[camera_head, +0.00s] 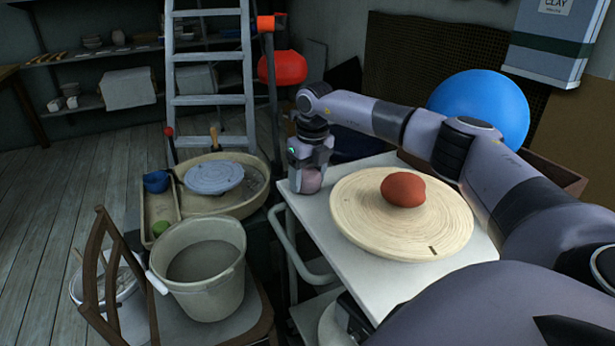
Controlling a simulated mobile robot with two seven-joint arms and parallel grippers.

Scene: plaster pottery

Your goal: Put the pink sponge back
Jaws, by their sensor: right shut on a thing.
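The pink sponge (311,181) is at the left back corner of the white cart top (345,265), beside the round wooden board. My right gripper (309,168) points down over it and is shut on it. The gripper covers the sponge's upper part. I cannot tell whether the sponge touches the cart top. My left gripper is not in view.
A round board (370,228) with a reddish-brown clay lump (403,189) fills much of the cart. Left of the cart are a pottery wheel basin (254,195) with a grey wheel head (213,177), a blue item (156,181), and a bucket (205,300) on a wooden chair (101,270).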

